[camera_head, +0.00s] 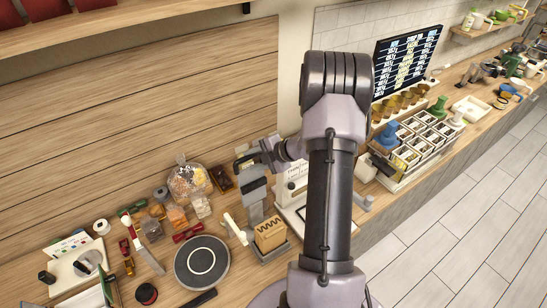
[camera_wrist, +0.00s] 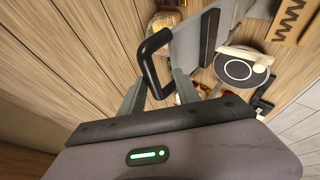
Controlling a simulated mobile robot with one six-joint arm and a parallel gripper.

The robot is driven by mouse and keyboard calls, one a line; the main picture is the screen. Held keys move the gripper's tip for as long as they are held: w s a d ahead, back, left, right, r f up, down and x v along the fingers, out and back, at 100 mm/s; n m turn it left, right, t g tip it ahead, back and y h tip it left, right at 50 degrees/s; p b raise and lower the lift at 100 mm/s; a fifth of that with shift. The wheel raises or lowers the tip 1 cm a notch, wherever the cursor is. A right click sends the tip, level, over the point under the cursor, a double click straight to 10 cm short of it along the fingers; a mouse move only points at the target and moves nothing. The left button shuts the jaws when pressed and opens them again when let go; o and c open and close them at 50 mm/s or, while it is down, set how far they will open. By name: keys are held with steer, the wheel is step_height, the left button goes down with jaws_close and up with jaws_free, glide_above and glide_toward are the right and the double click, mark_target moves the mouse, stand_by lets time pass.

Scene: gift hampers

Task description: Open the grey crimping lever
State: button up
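A grey upright device (camera_head: 254,192), which I take to carry the crimping lever, stands on the counter beside a wooden box with a zigzag mark (camera_head: 270,234). My gripper (camera_head: 262,152) is at its top, partly hidden in the head view by my own arm. In the wrist view a black bent handle (camera_wrist: 147,62) joins a grey panel (camera_wrist: 188,45) with a dark strip. My gripper's two grey fingers (camera_wrist: 160,92) stand apart, with the handle's lower end between them. I cannot tell whether they touch it. The zigzag box shows at the wrist view's upper right (camera_wrist: 291,18).
A round dark turntable (camera_head: 201,262) and a white tool with an orange tip (camera_head: 234,229) lie in front left. A filled clear bag (camera_head: 190,181) and several small items stand left. A rack of small bins (camera_head: 420,145) stands right. The wooden wall is close behind.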

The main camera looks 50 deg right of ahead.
steer(key=v, duration=1.3)
steer(key=shift+s+a+f+b, duration=0.2)
steer(key=shift+s+a+b, duration=0.05)
steer(key=shift+b, duration=0.2)
steer(key=shift+w, duration=0.1)
